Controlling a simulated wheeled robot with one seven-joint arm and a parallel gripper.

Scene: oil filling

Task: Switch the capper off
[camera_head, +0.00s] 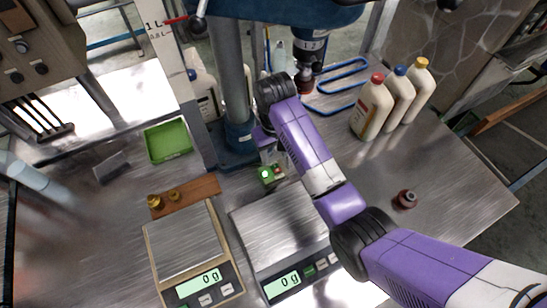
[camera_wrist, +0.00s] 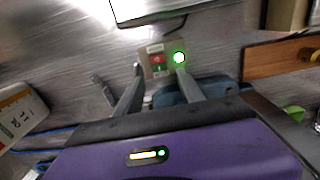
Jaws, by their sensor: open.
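The capper (camera_head: 231,85) is a blue machine with a grey column; its chuck (camera_head: 305,80) hangs from the head at the top. By its base is a small switch box (camera_head: 268,174) with a lit green lamp. In the wrist view the switch box (camera_wrist: 146,65) shows a red button (camera_wrist: 157,58), a green button below it and the lit lamp (camera_wrist: 179,57). My gripper (camera_wrist: 158,72) is open and empty, its fingertips on either side of the button panel. Whether they touch the box I cannot tell. In the head view my gripper (camera_head: 270,152) is partly hidden by my arm.
Two scales (camera_head: 190,245) (camera_head: 280,235) reading 0 g stand in front. A green tray (camera_head: 168,140) and a wooden board (camera_head: 190,193) with brass pieces are to the left. Several bottles (camera_head: 372,108) stand at right. A red-brown cap (camera_head: 405,199) lies on the clear right side.

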